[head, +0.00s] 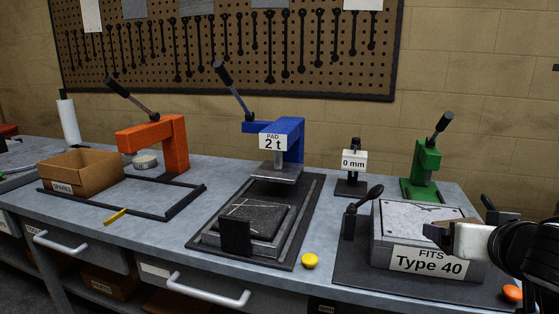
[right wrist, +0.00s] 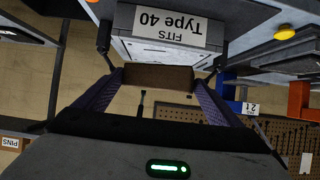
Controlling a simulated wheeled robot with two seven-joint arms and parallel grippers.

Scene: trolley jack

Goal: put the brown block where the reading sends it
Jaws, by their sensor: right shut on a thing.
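My right gripper (head: 436,234) is at the grey box labelled "FITS Type 40" (head: 395,240), at the right of the bench. It is shut on the brown block (right wrist: 158,78), which shows between the fingers in the right wrist view; in the head view the gripper hides most of it. Whether the block touches the box, I cannot tell. A small stand behind the box carries a sign reading "0 mm" (head: 354,160). The blue press (head: 290,140) carries a sign reading "PAD 2 t" (head: 273,142). My left gripper is not in view.
An orange press (head: 172,145) and a cardboard box labelled "SPARES" (head: 80,172) stand at left, a green press (head: 426,170) at right. A black lever (head: 350,220) stands beside the grey box. A yellow knob (head: 309,261) and an orange one (head: 512,293) lie near the front edge.

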